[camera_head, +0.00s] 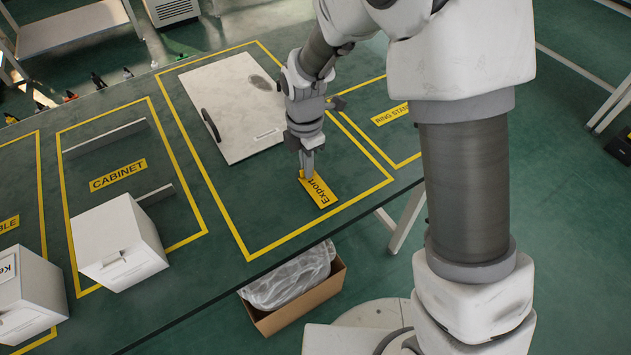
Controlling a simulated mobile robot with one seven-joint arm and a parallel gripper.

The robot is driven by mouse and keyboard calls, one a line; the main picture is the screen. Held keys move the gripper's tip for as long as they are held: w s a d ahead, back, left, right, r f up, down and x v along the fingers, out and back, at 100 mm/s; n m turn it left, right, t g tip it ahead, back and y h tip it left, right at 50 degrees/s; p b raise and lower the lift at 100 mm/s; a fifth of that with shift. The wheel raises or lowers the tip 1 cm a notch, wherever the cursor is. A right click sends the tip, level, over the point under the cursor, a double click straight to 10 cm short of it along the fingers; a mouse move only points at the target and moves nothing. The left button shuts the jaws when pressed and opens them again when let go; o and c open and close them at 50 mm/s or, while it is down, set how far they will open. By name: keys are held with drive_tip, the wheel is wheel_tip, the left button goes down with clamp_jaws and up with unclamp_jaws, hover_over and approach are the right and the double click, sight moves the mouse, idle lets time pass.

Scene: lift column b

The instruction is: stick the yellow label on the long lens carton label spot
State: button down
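I cannot identify the long lens carton for certain. A white box (119,243) at the left has a small marking on its front. Another white box (28,295) at the left edge bears a partly cut-off label starting "Ke".
A flat white panel (236,108) with a dark handle lies behind the label. An open brown carton (300,307) with clear plastic stands below the table's front edge. Table around the label is clear.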

drive_tip(key=shift+r+p, duration=2.95)
drive_tip(key=shift+r, duration=1)
